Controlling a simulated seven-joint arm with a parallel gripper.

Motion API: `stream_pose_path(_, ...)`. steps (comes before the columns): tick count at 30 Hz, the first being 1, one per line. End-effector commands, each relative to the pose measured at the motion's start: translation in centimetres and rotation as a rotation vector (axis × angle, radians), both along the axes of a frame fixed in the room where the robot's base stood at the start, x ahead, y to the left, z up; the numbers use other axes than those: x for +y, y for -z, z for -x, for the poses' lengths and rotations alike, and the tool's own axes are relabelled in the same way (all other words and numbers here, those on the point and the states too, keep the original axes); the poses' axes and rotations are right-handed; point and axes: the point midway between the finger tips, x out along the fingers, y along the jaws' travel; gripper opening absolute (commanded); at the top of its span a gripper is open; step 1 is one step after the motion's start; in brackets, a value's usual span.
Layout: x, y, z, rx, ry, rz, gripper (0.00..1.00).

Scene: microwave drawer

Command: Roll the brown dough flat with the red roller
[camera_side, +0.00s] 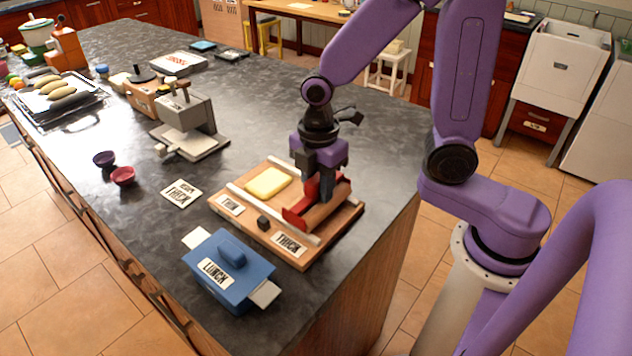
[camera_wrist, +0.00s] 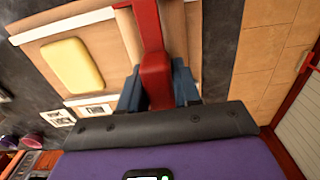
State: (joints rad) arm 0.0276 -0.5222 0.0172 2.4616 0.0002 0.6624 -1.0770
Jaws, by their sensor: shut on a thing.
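My gripper (camera_side: 325,188) is shut on the red handle of the roller (camera_side: 295,217) over the right part of a wooden board (camera_side: 258,232). In the wrist view my fingers (camera_wrist: 158,88) flank the red handle (camera_wrist: 153,62) on both sides. A pale yellow, flat, rounded slab of dough (camera_side: 267,182) lies on the board to the left of the roller, apart from it. It also shows in the wrist view (camera_wrist: 72,66). No brown dough shows on the board. Light rails run along the board's sides. Whether the roller touches the board I cannot tell.
A blue lidded box (camera_side: 225,272) marked LUNCH stands in front of the board. A labelled card (camera_side: 181,194), red bowl (camera_side: 122,176), purple bowl (camera_side: 104,158) and grey press (camera_side: 188,122) lie leftward. The counter edge is close on the board's right.

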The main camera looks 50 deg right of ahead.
Motion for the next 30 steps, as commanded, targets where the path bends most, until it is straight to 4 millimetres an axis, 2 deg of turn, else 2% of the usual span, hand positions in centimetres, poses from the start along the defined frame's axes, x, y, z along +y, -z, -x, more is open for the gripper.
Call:
stream_pose_path(13,0.00,0.03,0.25,0.000,0.000,0.000,0.02)
stream_pose_path(30,-0.02,0.12,-0.65,-0.001,0.001,0.000,0.02)
